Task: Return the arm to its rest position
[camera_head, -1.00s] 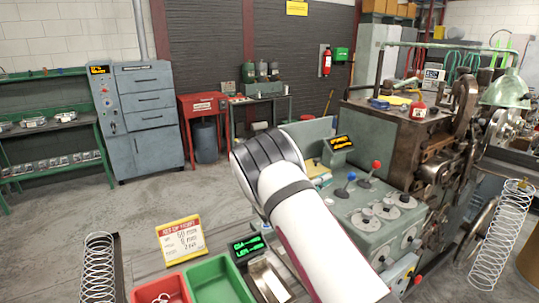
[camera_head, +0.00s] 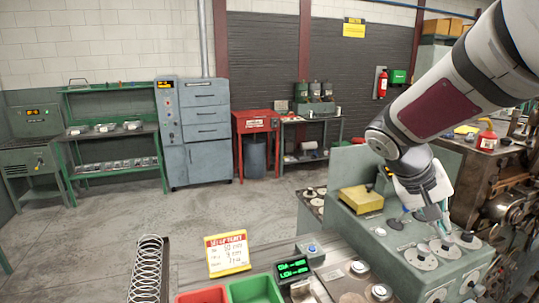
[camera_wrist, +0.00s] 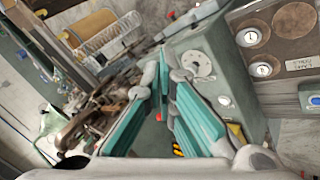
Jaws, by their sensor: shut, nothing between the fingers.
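My arm reaches in from the upper right in the head view and bends down at a dark joint. My gripper (camera_head: 434,215) hangs over the green control panel (camera_head: 376,257) with its dials. It is shut and empty. In the wrist view my gripper (camera_wrist: 163,75) shows its teal finger pads meeting at the tips, with nothing between them. I cannot tell from the head view how much space is left between the fingertips and the dials.
A yellow block (camera_head: 361,199) lies on the panel. A set-up ticket (camera_head: 228,253), a coil spring (camera_head: 147,272), a red bin (camera_head: 203,295) and a green bin (camera_head: 256,290) are at the front. The brown machine (camera_head: 493,190) stands right of the panel. The floor at left is clear.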

